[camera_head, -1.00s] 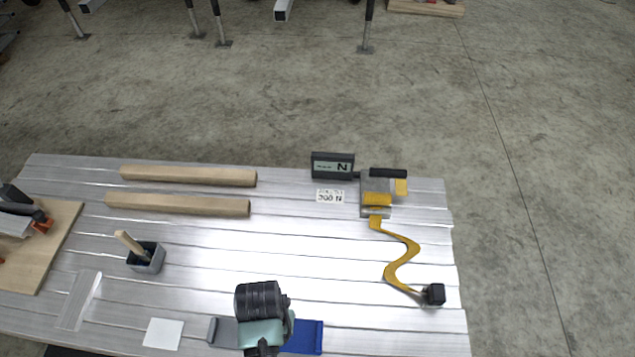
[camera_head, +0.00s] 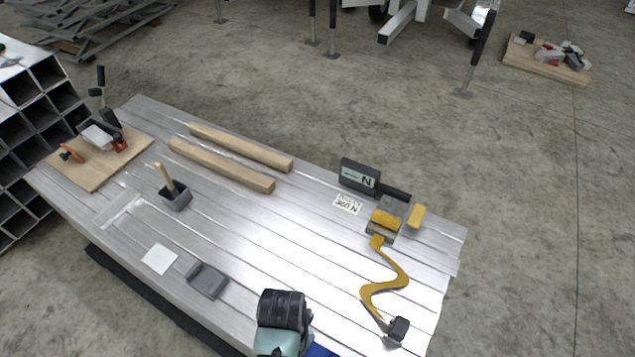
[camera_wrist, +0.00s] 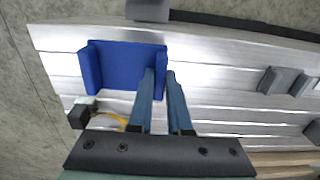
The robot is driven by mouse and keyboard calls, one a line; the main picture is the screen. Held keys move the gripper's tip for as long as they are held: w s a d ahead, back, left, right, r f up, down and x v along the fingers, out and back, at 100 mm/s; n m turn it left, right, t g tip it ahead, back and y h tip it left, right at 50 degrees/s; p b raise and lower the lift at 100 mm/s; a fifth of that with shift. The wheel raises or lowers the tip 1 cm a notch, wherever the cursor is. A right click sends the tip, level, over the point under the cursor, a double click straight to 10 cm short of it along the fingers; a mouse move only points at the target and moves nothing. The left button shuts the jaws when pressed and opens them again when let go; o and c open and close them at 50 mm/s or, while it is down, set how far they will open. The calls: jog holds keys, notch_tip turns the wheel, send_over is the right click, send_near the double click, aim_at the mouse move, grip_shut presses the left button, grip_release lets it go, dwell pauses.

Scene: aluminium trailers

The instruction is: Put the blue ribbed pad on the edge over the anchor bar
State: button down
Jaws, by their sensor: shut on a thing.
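The blue ribbed pad (camera_wrist: 122,66) is a channel shape with a raised flange at each end. It is over the aluminium bench top in the wrist view; I cannot tell whether it touches the bench. My gripper (camera_wrist: 162,72) is shut on its right flange, one finger on each side. In the head view only a blue corner of the pad (camera_head: 321,351) shows at the bottom edge, and my wrist hides the fingers. A long dark bar (camera_wrist: 245,20) runs along the bench's edge in the wrist view, apart from the pad; I cannot tell for sure whether it is the anchor bar.
A grey channel pad (camera_head: 207,280) lies left of my gripper on the bench (camera_head: 240,235). A white card (camera_head: 159,259), a grey box (camera_head: 176,196) with a wooden handle and two wooden beams (camera_head: 235,165) lie farther back. A meter (camera_head: 360,177) and yellow strap (camera_head: 383,286) lie right.

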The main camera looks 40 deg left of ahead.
jog(key=shift+a+f, duration=0.15)
jog(key=shift+f, duration=0.1)
notch_tip(320, 180, down, 10)
jog(key=b, duration=0.3)
jog(key=shift+r, duration=0.25)
jog(key=shift+f, duration=0.2)
jog(key=c, duration=0.8)
grip_release()
jog(key=shift+c, duration=0.2)
jog(key=shift+r, duration=0.15)
notch_tip(320, 180, up, 12)
jog(key=p, duration=0.3)
jog(key=shift+r, duration=0.1)
